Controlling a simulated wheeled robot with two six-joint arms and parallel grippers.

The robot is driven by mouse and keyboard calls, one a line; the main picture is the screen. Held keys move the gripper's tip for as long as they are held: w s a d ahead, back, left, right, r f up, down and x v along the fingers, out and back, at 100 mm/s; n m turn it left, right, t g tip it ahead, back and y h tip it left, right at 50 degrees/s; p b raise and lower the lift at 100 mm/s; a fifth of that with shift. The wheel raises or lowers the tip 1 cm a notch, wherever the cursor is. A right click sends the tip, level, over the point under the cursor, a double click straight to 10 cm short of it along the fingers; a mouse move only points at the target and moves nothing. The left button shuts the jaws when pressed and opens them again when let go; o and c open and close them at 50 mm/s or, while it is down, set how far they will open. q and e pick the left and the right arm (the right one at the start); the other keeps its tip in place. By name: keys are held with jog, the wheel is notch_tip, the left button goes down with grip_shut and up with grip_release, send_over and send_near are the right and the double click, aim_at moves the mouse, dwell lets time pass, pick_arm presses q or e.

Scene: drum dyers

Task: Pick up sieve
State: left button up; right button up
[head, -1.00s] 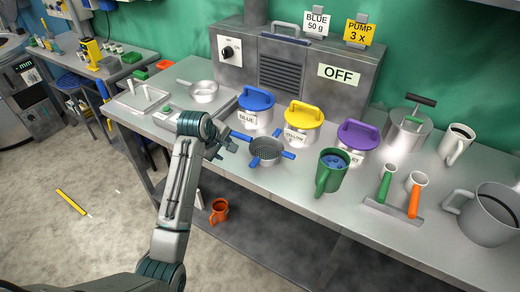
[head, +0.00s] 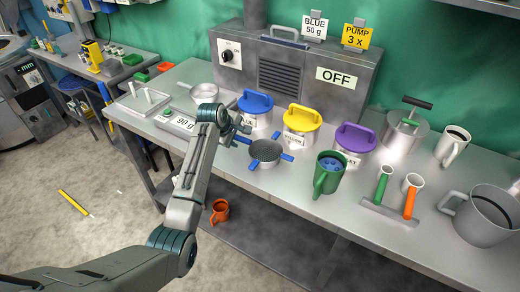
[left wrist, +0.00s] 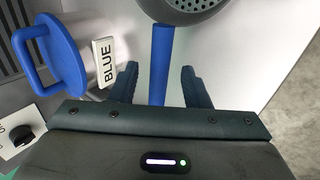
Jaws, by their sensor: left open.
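The sieve (head: 265,151) is a round grey mesh bowl with blue handles, standing on the metal bench in front of the blue-lidded and yellow-lidded pots. My left gripper (head: 240,133) is at the sieve's left handle in the head view. In the left wrist view, the sieve's mesh bowl (left wrist: 190,8) shows at the top edge, and one blue handle (left wrist: 161,60) runs down between the two dark fingers of my left gripper (left wrist: 155,85). The fingers are apart, with a gap on each side of the handle. My right gripper is not in view.
The blue-lidded pot (head: 256,108) stands close to my left gripper. The yellow-lidded pot (head: 301,125), purple-lidded pot (head: 354,142) and green jug (head: 328,174) stand to the right. A scale (head: 180,122) reading 90 g and a small pan (head: 204,94) are to the left.

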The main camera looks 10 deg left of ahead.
aim_at(238, 138)
pick_arm(q)
jog(key=shift+x, duration=1.55)
jog(key=shift+a, duration=0.2)
grip_shut()
jog(key=shift+r, duration=0.1)
jog(key=shift+w+r, duration=0.1)
jog(key=shift+r, duration=0.45)
notch_tip(238, 138, up, 2)
jog(key=shift+r+b, duration=0.15)
jog(key=shift+b, duration=0.7)
jog(key=s+a+r+b, duration=0.1)
jog(key=s+a+b, duration=0.2)
jog(key=s, duration=1.2)
jog(key=r+p, duration=0.1)
jog(key=p, duration=0.1)
jog(key=r+p, duration=0.4)
jog(key=shift+s+a+r+p, duration=0.2)
jog(key=shift+s+r+p, duration=0.05)
jog(key=shift+s+p, duration=0.1)
